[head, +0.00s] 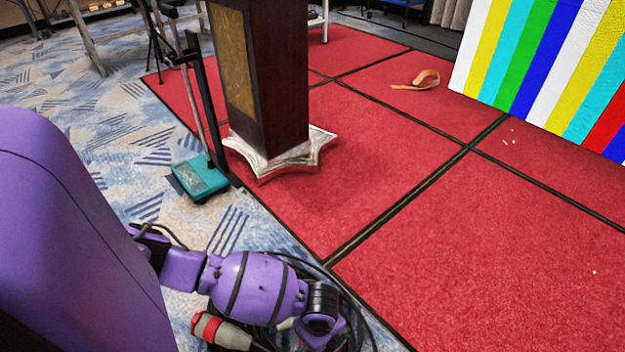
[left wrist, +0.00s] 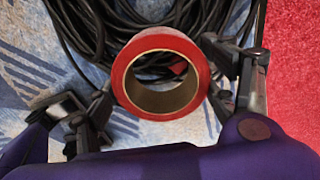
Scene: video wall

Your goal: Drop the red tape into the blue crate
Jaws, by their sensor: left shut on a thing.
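The red tape (left wrist: 160,42) is a roll with a red outer side and a tan core, its hole facing the left wrist camera. My left gripper (left wrist: 160,98) is shut on it, with one finger at each side of the roll. In the head view my purple left arm reaches in low on the left and its wrist is at the bottom; the fingers and the roll cannot be made out there. I see no blue crate in either view. My right gripper is not in view.
Black cables (left wrist: 110,28) lie coiled on the patterned carpet below the roll. A red platform (head: 410,190) with black seams lies to the right. A dark lectern (head: 283,75) stands on it, near a teal box-like base (head: 201,176). A striped panel (head: 548,65) is at upper right.

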